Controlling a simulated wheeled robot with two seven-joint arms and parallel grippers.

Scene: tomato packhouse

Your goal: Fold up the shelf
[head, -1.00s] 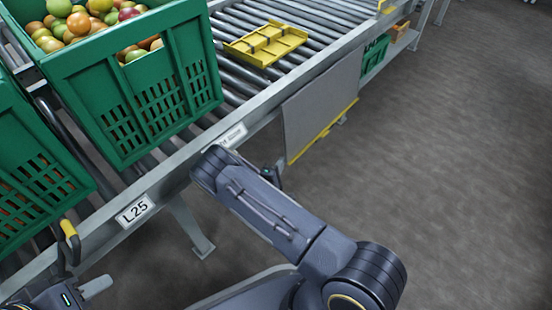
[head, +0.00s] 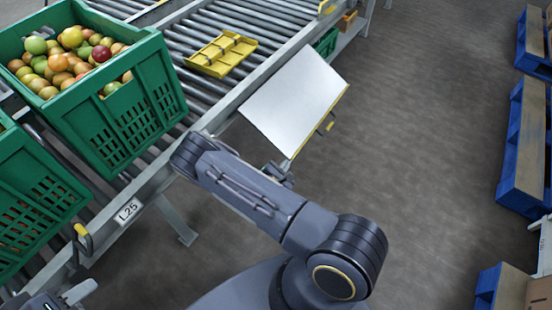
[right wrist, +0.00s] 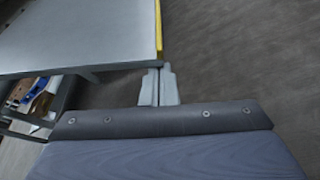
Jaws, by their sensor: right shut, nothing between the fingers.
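The shelf (head: 295,98) is a pale grey panel with a yellow outer edge on the side of the roller conveyor. It slopes, its outer side swung out from the frame, and does not look level. My right gripper (head: 284,172) is at its near corner, partly hidden by my arm. In the right wrist view the shelf (right wrist: 80,35) fills the upper left, and the shut, empty fingers (right wrist: 160,86) are at its near edge by the yellow corner. I cannot tell whether they touch. My left gripper (head: 80,292) is at the bottom left, its jaws unclear.
Green crates of tomatoes (head: 125,125) stand on the conveyor (head: 215,100), with a yellow tray (head: 220,53) beyond. A yellow-handled lever (head: 84,238) is on the frame at left. Blue pallets (head: 525,150) stand at far right. The floor (head: 420,130) between is clear.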

